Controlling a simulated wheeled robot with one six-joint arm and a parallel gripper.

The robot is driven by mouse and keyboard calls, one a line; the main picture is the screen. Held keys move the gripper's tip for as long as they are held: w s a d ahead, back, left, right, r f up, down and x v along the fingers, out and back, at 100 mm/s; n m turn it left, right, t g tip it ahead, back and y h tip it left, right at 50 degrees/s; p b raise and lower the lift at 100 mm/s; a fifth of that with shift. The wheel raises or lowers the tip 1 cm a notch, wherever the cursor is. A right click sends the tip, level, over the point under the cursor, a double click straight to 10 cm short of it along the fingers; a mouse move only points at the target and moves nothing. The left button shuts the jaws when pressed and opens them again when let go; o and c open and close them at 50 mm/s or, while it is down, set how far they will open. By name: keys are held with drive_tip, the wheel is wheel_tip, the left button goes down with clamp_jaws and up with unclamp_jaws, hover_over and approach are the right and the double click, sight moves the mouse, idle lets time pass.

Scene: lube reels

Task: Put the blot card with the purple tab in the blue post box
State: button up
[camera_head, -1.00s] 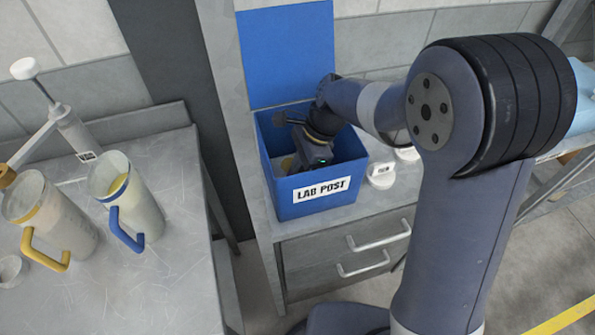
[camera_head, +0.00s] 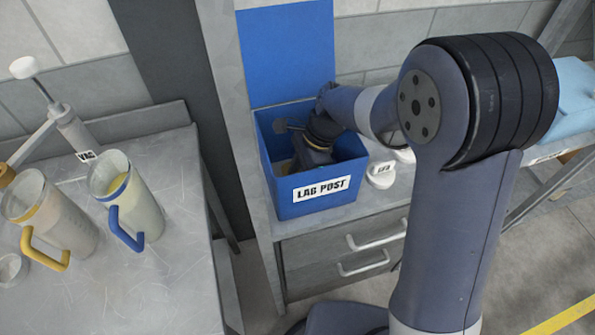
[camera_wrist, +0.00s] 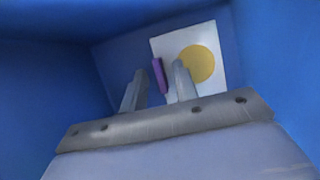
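The blue post box (camera_head: 318,205), labelled LAB POST, stands open on the grey bench, with its inner walls filling the wrist view (camera_wrist: 45,90). The blot card (camera_wrist: 213,86) is inside the box. It is white with a round yellow blot and has a purple tab (camera_wrist: 158,76) on its left edge. My gripper (camera_wrist: 159,69) is down inside the box with its fingers apart. In the head view the front wall hides my fingers and the card.
White labelled items (camera_head: 381,173) stand right of the box. A blue panel (camera_head: 286,52) rises behind it. On the left table are a jug with a blue handle (camera_head: 128,205), a jug with a yellow handle (camera_head: 52,220) and a pump arm (camera_head: 72,130). Drawers (camera_head: 345,255) sit below the box.

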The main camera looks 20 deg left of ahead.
drive_tip(key=v, duration=1.2)
drive_tip(key=shift+r, duration=0.15)
drive_tip(key=shift+c, duration=0.4)
idle(0.3)
